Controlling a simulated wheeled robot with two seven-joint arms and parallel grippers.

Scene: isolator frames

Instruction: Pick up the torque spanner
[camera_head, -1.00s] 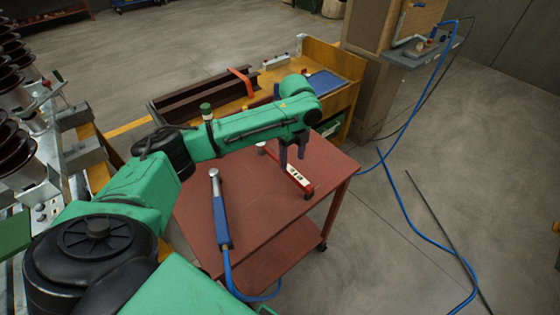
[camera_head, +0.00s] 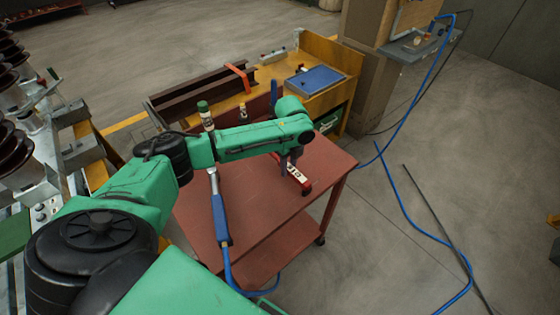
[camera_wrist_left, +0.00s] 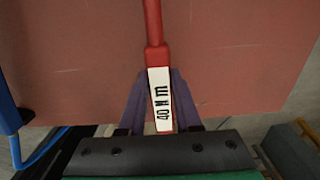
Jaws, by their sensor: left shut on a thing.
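The torque spanner (camera_head: 297,173) is a red tool with a white label at one end, over the right part of the red cart top (camera_head: 255,205). In the left wrist view its label reads 40 N m (camera_wrist_left: 161,98) and its red shaft runs up out of the picture. My left gripper (camera_head: 290,160) is shut on the labelled part, one dark finger on each side, as the left wrist view also shows (camera_wrist_left: 160,88). My forearm hides the far end of the spanner in the head view. I cannot tell whether it touches the cart top. My right gripper is not in view.
A blue-handled tool (camera_head: 220,212) with a blue hose lies on the cart's left part. Behind stand a wooden bench with a blue case (camera_head: 315,80) and a dark steel beam (camera_head: 200,95). A blue hose (camera_head: 405,205) runs over the floor at right.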

